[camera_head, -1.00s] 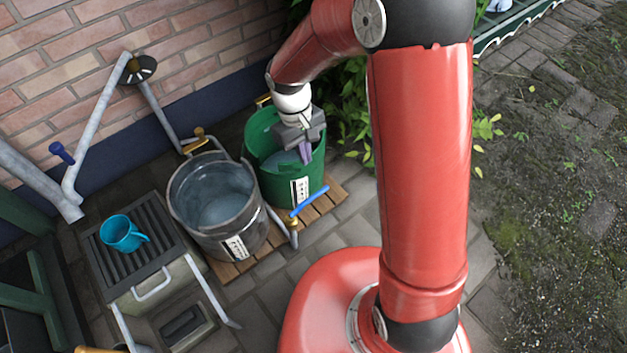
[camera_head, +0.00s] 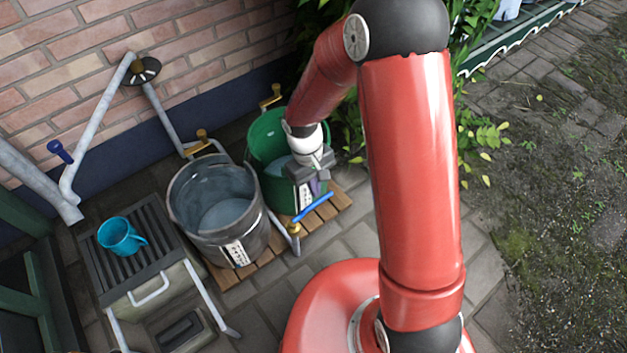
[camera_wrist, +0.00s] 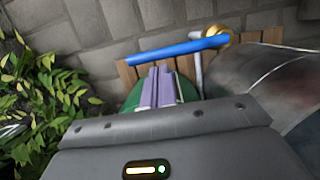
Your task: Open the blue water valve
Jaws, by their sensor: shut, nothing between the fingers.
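The blue water valve has a long blue lever handle (camera_head: 313,207) in front of the green bucket, on a brass and grey pipe fitting (camera_head: 295,232). In the wrist view the blue lever (camera_wrist: 178,50) runs slantwise just beyond my fingertips, with its brass end (camera_wrist: 222,37) at the right. My gripper (camera_head: 318,188) is at the front rim of the green bucket, just behind the lever in the head view. Its purple fingers (camera_wrist: 157,86) are shut and empty. I cannot tell whether the fingertips touch the lever.
The green bucket (camera_head: 268,150) and a grey metal bucket (camera_head: 245,225) stand on a wooden pallet (camera_head: 335,205). A blue cup (camera_head: 120,236) rests on a slatted grate. A dark blue handle (camera_head: 60,151) is on the left pipe. Leafy plants (camera_wrist: 40,90) are beside my gripper.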

